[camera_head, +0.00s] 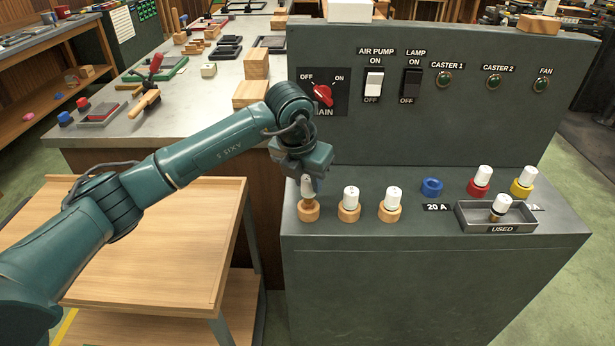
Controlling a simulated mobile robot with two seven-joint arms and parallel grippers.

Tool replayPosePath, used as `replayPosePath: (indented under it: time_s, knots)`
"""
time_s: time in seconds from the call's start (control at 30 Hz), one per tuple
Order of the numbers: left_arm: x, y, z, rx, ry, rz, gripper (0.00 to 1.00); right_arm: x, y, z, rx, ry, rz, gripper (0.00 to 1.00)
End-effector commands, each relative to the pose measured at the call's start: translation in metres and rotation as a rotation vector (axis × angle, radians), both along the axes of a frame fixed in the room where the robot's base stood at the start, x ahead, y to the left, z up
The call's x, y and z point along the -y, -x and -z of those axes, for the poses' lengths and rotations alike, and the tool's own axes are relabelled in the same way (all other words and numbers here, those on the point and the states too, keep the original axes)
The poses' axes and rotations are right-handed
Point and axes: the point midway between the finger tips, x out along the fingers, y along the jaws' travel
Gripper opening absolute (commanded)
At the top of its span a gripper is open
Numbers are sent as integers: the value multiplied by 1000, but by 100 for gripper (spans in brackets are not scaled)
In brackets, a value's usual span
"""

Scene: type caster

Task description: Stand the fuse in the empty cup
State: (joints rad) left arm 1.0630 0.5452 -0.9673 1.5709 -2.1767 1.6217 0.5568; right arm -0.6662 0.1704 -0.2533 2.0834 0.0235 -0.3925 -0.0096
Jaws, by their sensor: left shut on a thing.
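My left gripper (307,176) points down over the leftmost wooden cup (308,212) and is shut on a white fuse (308,188). The fuse is upright; its lower end is at this cup's mouth, and I cannot tell how far it is inside. The blue cup (431,186), marked 20 A, is empty and stands to the right on the same ledge. My right gripper is not in view.
Two wooden cups (348,213) (390,212) hold white fuses. A red cup (479,187) and a yellow cup (522,188) hold fuses too. A grey USED tray (470,222) holds one fuse. The upright switch panel (445,120) stands behind the ledge.

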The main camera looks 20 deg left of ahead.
Motion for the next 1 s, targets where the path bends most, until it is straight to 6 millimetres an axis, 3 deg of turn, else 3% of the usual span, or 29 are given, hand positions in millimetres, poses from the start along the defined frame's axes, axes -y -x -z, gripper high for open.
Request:
replayPosePath:
  time_s: [1.0]
  knots:
    - [0, 0, -1, 1, 0, 0, 0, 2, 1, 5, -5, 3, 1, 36]
